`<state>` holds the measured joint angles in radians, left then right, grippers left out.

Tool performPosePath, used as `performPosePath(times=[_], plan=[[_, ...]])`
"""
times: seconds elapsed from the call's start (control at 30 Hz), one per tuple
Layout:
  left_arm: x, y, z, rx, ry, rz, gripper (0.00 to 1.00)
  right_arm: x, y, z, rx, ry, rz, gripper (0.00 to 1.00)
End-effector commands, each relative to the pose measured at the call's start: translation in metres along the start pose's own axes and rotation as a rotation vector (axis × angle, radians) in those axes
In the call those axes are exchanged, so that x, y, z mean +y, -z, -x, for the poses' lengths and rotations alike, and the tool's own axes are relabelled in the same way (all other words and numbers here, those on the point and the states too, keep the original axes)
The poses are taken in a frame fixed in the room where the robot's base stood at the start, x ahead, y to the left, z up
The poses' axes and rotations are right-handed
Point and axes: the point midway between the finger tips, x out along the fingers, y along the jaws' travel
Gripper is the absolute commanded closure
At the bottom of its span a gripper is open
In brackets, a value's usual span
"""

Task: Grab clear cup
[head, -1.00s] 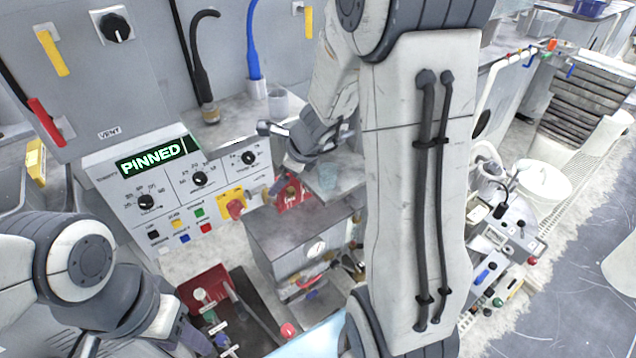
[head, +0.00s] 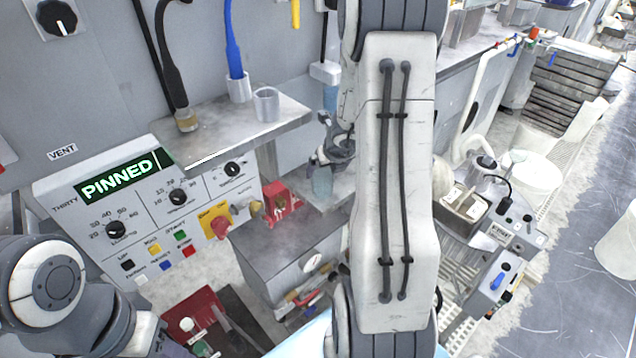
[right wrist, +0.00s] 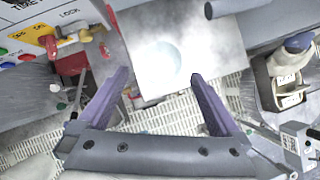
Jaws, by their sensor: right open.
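The clear cup (head: 321,182) is pale blue and see-through and stands on a small grey ledge beyond the grey box. My right gripper (head: 322,160) is open, just above and beside the cup in the head view. In the right wrist view the cup (right wrist: 169,62) shows as a faint round shape on the pale ledge, ahead of and between the open purple fingers (right wrist: 160,76). I cannot tell whether the fingers touch it. My left arm comes in at the bottom left, with its gripper out of view.
A grey cup (head: 266,104) and a blue-hose holder (head: 240,88) stand on the upper shelf (head: 215,140). A control panel reading PINNED (head: 120,180) is at the left. A red block (head: 280,203) sits left of the ledge. A grey box (head: 290,255) with a gauge is in front.

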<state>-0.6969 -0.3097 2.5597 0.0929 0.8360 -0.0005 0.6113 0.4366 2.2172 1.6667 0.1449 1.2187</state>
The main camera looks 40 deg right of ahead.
Motion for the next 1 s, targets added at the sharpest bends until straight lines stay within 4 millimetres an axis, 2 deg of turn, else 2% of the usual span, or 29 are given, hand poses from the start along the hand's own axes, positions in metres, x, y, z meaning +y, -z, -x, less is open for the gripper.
performPosePath(times=[0.2, 0.43, 0.63, 0.77, 1.0], plan=[[-0.002, -0.001, -0.021, 0.0, 0.0, 0.0, 0.5, 0.003, 0.002, -0.037, 0.001, -0.003, 0.004, 0.0], [-0.002, -0.002, -0.031, 0.0, 0.0, 0.0, 0.5, 0.001, 0.002, -0.061, 0.001, -0.003, 0.005, 0.0], [-0.003, -0.003, -0.043, 0.0, 0.0, 0.0, 0.5, -0.002, 0.002, -0.091, 0.001, -0.003, 0.005, 0.0], [-0.003, -0.003, -0.046, 0.0, 0.0, 0.0, 0.5, -0.002, 0.001, -0.1, 0.0, -0.002, 0.005, 0.0], [-0.003, -0.003, -0.045, 0.0, 0.0, 0.0, 0.5, -0.003, 0.0, -0.099, 0.0, -0.002, 0.005, 0.0]])
